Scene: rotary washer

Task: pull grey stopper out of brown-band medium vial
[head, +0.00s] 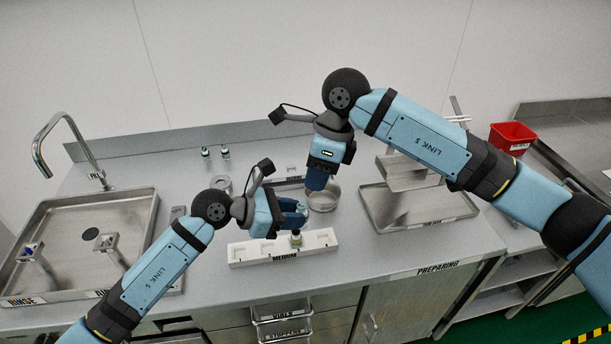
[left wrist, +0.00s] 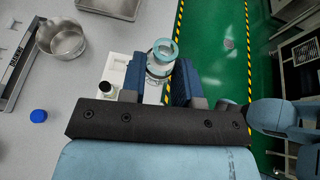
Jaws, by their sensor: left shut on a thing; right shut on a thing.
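My left gripper (head: 297,212) is shut on a vial (left wrist: 158,62), which shows a teal ring and an open-looking round top in the left wrist view. The held vial is above the white medium rack (head: 325,239). I cannot make out a brown band on it. I cannot make out the grey stopper.
A metal pan (head: 323,201) stands just behind the grippers. A metal tray with a stand (head: 418,209) is at the right, a sink (head: 140,205) at the left. Two small vials (head: 215,153) stand at the back. A blue round cap (left wrist: 38,116) shows in the left wrist view.

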